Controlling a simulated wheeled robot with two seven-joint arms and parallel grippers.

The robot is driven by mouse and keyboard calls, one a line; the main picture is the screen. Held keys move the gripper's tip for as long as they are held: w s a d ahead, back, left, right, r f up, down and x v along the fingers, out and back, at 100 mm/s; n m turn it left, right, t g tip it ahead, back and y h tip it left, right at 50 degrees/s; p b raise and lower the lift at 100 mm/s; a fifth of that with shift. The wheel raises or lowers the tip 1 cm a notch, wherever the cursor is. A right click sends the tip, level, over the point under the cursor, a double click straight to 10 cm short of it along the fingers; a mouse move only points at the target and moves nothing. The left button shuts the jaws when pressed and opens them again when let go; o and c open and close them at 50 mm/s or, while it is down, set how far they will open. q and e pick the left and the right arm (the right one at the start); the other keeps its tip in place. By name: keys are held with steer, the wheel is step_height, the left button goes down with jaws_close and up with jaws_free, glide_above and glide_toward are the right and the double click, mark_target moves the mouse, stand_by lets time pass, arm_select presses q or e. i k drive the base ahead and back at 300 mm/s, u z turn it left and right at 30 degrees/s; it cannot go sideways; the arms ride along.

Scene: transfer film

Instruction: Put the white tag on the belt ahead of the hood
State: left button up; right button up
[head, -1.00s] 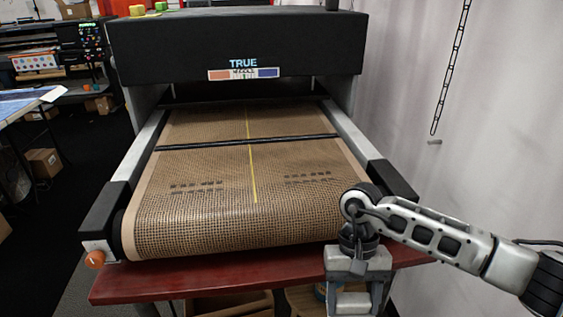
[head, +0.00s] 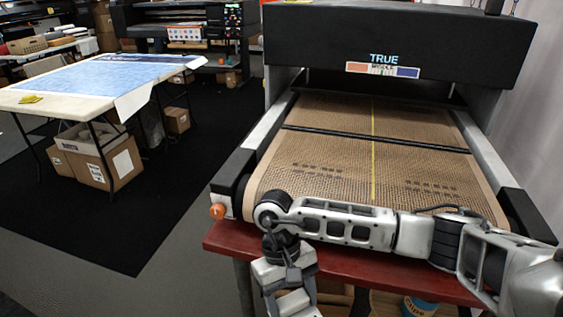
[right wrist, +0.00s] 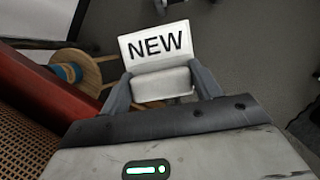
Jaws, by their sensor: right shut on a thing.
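The white tag (right wrist: 155,45) reads "NEW" in black and shows in the right wrist view. My right gripper (right wrist: 161,76) is shut on it, with a finger on each side of its white base. In the head view my right gripper (head: 291,303) hangs in front of the belt's front left corner, low near the picture's bottom edge; the tag cannot be made out there. The tan mesh belt (head: 330,180) runs back under the black hood (head: 400,45). My right forearm crosses in front of the belt's near end. My left gripper is out of view.
The belt's visible top is bare. An orange knob (head: 217,211) sticks out at its front left corner. The dark red stand (head: 345,262) juts out below. A table with blue sheets (head: 110,75) stands at the left, with cartons (head: 108,165) beneath.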

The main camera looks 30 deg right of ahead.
mark_target(373, 171)
steer(key=u, duration=0.65)
steer(key=i, duration=3.9)
steer(key=z, duration=4)
